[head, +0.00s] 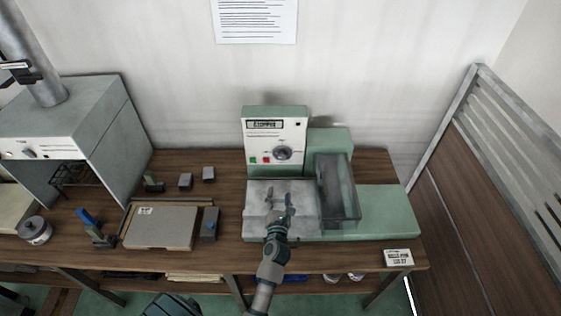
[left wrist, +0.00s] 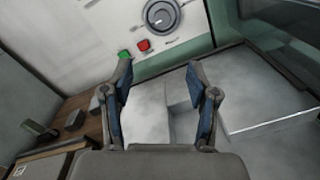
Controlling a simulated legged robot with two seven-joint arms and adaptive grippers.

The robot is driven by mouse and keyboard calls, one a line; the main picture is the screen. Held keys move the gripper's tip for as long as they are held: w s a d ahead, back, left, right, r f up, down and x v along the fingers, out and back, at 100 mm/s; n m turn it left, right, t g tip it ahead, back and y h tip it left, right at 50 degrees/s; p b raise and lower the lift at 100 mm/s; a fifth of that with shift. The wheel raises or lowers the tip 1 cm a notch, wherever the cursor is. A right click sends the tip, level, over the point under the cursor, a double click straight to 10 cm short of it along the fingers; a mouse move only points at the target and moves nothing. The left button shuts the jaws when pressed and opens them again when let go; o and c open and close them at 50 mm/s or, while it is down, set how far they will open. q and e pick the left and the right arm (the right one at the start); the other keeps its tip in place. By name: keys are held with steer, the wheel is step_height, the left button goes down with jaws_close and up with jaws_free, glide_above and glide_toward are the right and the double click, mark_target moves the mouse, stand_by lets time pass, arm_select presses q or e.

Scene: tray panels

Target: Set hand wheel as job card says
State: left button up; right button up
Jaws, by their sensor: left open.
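The hand wheel, a round grey dial (head: 282,153), is on the white front panel of the green machine (head: 275,112). It also shows at the top of the left wrist view (left wrist: 162,14). A small display (head: 265,125) above it seems to read "STOPPED". A small white card (head: 398,257) with black print lies at the table's front right; its text is too small to read surely. My left gripper (head: 279,200) is open and empty over the machine's pale bed, in front of and below the dial, apart from it. My right gripper is out of view.
A green button (left wrist: 124,54) and a red button (left wrist: 144,45) sit below left of the dial. A clear guard (head: 338,188) stands right of the bed. A flat box (head: 160,228) and small blocks lie left. A printed sheet (head: 254,20) hangs on the wall.

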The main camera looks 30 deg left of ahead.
arm_select(q)
glide_toward(282, 158)
steer(key=shift+w+r, duration=0.15)
steer(key=shift+w, duration=0.7)
steer(key=x, duration=0.2)
steer(key=b+x, duration=0.1)
steer(key=x, duration=0.1)
steer(key=a+x, duration=0.1)
steer(key=x, duration=0.1)
steer(key=shift+s+f+b, duration=0.15)
steer(key=shift+f+b, duration=0.1)
steer(key=shift+b, duration=0.05)
steer(key=shift+w+a, duration=0.3)
steer(key=shift+w, duration=0.1)
steer(key=shift+d+r, duration=0.2)
steer(key=shift+d, duration=0.35)
steer(key=c, duration=0.8)
steer(key=shift+s, duration=0.1)
jaws_close()
steer(key=shift+a, duration=0.25)
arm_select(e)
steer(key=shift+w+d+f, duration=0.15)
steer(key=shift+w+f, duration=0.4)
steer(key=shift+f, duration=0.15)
